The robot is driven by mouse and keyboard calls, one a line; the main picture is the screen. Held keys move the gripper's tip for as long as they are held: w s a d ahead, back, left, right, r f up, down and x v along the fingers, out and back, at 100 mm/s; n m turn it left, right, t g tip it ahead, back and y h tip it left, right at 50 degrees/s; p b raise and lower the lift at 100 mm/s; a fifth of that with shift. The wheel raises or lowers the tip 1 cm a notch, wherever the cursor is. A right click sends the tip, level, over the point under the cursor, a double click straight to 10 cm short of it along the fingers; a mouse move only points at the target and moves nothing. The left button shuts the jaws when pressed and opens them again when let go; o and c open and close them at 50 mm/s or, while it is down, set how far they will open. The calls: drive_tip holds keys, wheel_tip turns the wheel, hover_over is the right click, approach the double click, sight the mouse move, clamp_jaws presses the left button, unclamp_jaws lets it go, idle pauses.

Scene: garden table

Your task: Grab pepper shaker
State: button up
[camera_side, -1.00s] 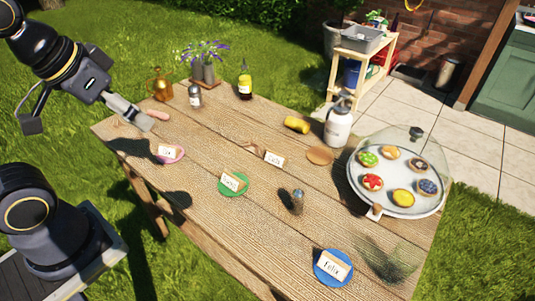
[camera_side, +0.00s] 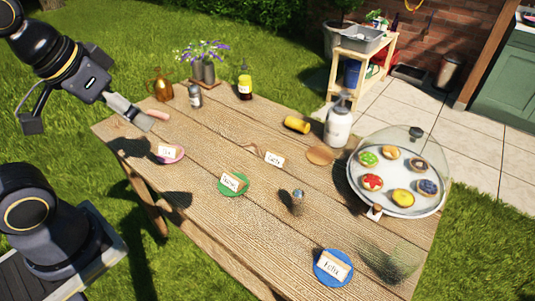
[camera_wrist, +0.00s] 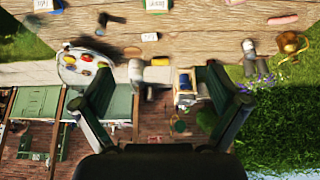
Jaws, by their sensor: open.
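Two shakers stand on the wooden table (camera_side: 215,133). One, with a grey top and pale label (camera_side: 195,97), is at the back left; it also shows in the wrist view (camera_wrist: 249,52). A smaller shaker with a metal top (camera_side: 298,196) stands near the middle front. I cannot read which holds pepper. My gripper (camera_side: 142,117) hangs over the table's left end, left of both shakers and apart from them. In the wrist view, its two fingers (camera_wrist: 158,78) are spread with nothing held between them.
A domed tray of tarts (camera_side: 355,196) and a white pump bottle (camera_side: 338,126) stand at the right. Name cards lie on coloured discs. A pinkish roll lies near my gripper.

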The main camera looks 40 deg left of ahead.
drive_tip(key=c, duration=0.5)
drive_tip(key=w+r, duration=0.5)
drive_tip(key=r, duration=0.1)
drive_tip(key=m+g, duration=0.6)
hover_over(301, 191)
wheel_tip(301, 191, down, 22)
wheel_tip(301, 191, down, 10)
drive_tip(key=shift+r, duration=0.15)
drive_tip(key=shift+a+f, duration=0.2)
drive_tip(key=shift+f, duration=2.7)
